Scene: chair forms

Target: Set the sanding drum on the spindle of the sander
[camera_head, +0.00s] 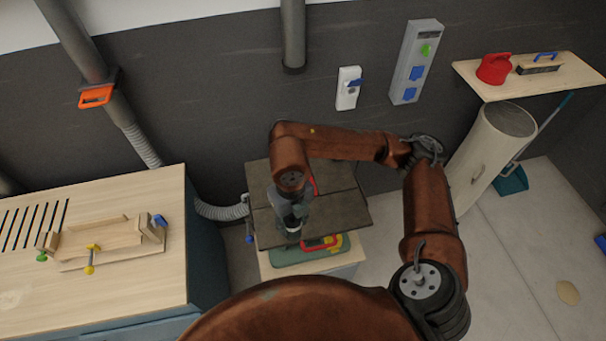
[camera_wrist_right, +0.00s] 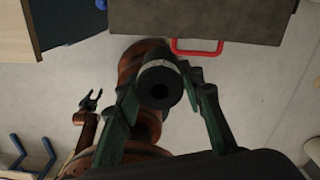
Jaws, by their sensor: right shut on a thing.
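The sanding drum (camera_wrist_right: 172,82) is a dark cylinder with a pale band and a central hole, seen end-on in the right wrist view. My right gripper (camera_head: 292,222) is shut on it; its green fingers lie on either side of the drum. In the head view the gripper is over the dark brown top (camera_head: 340,212) of the low stand by the wall, which I take for the sander. I cannot make out the spindle. My left gripper (camera_wrist_right: 92,99) shows small in the right wrist view, its fingers apart and empty.
A wooden workbench (camera_head: 150,290) with a clamped chair form (camera_head: 100,240) stands at the left. A green base (camera_head: 290,257) with a red and yellow item is at the stand's front. A pale bin (camera_head: 480,165) and a wall shelf (camera_head: 560,75) are at the right.

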